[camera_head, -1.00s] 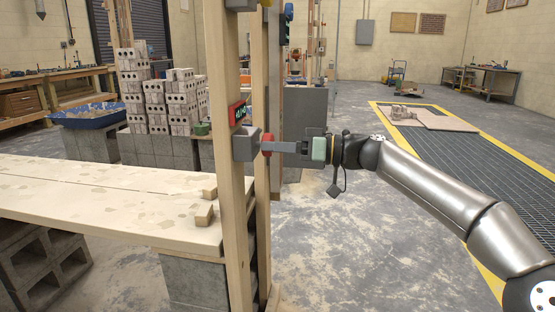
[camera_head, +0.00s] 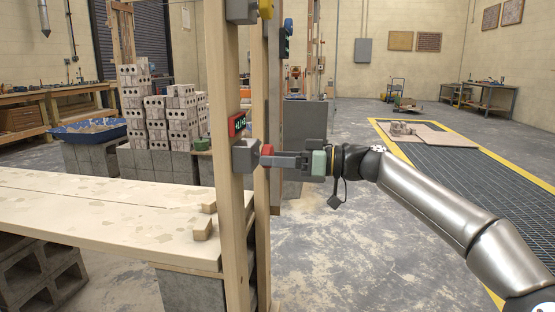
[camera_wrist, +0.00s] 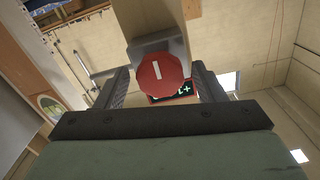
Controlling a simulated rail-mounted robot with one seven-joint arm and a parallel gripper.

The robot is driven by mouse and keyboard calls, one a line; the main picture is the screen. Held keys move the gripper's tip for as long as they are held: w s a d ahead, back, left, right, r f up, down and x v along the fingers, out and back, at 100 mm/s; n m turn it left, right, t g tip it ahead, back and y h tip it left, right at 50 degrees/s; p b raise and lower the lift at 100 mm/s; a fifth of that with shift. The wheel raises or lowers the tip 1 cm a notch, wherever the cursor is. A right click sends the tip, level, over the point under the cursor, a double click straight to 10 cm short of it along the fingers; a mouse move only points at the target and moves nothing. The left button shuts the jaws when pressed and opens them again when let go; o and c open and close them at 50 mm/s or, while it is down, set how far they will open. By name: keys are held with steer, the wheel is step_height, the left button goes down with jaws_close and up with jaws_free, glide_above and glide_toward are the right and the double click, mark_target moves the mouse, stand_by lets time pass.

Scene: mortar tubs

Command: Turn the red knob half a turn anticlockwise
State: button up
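The red knob (camera_head: 267,151) sits on a grey box (camera_head: 245,155) fixed to a wooden post. In the wrist view the knob (camera_wrist: 163,88) shows its face, with a short white line close to upright in the picture. My gripper (camera_head: 271,159) reaches in from the right, its fingers level with the knob. In the wrist view my gripper (camera_wrist: 161,72) has one finger on each side of the knob, with a narrow gap visible at both sides. It is open around the knob and holds nothing.
Another grey box (camera_head: 241,10) with a yellow knob is higher up. A plank bench (camera_head: 100,205) with wooden blocks stands left. Open floor lies right.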

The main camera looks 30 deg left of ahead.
steer(key=shift+d, duration=0.1)
steer(key=p+v, duration=0.4)
steer(key=v, duration=1.3)
steer(key=shift+d, duration=0.1)
